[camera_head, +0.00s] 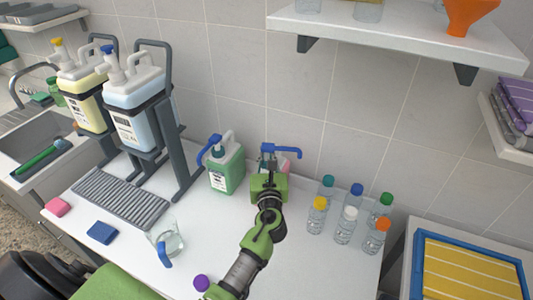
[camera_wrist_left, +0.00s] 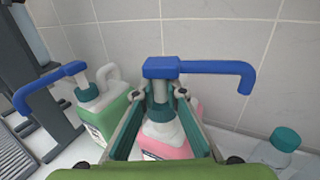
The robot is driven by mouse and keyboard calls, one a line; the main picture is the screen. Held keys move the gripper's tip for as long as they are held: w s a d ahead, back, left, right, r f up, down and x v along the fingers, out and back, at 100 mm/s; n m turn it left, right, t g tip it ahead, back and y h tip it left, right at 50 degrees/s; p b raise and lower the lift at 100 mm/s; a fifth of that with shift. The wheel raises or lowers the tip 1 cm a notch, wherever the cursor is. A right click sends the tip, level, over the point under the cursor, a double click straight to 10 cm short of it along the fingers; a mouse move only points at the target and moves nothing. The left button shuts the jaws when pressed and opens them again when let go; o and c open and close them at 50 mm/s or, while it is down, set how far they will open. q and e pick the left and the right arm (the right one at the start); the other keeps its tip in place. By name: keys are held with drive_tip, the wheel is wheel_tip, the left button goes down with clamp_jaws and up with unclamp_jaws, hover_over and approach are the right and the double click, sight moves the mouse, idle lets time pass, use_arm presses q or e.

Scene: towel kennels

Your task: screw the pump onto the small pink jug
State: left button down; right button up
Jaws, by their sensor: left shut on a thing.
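The small pink jug (camera_wrist_left: 168,147) stands on the white counter against the tiled wall; in the head view (camera_head: 284,166) my gripper mostly hides it. The pump (camera_wrist_left: 200,68) has a blue head with a long spout pointing right and a teal collar; it also shows in the head view (camera_head: 285,149). My left gripper (camera_wrist_left: 160,92) is shut on the pump, one finger on each side of its stem. The pump is upright over the jug's white neck, with the collar at the mouth. I cannot tell whether the threads are engaged. My right gripper is out of view.
A green jug (camera_head: 226,172) with a blue pump stands close left. Several capped bottles (camera_head: 346,225) stand right. A shelf (camera_head: 400,35) hangs above.

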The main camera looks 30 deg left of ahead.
use_arm(q)
drive_tip(key=shift+f, duration=0.35)
idle(0.4)
drive_tip(key=shift+f+b, duration=0.7)
idle(1.2)
drive_tip(key=c, duration=2)
unclamp_jaws()
drive_tip(key=shift+s, duration=0.1)
drive_tip(key=shift+s+d+f, duration=0.1)
drive_tip(key=shift+s+d, duration=0.15)
drive_tip(key=shift+s, duration=0.05)
drive_tip(key=v, duration=1.1)
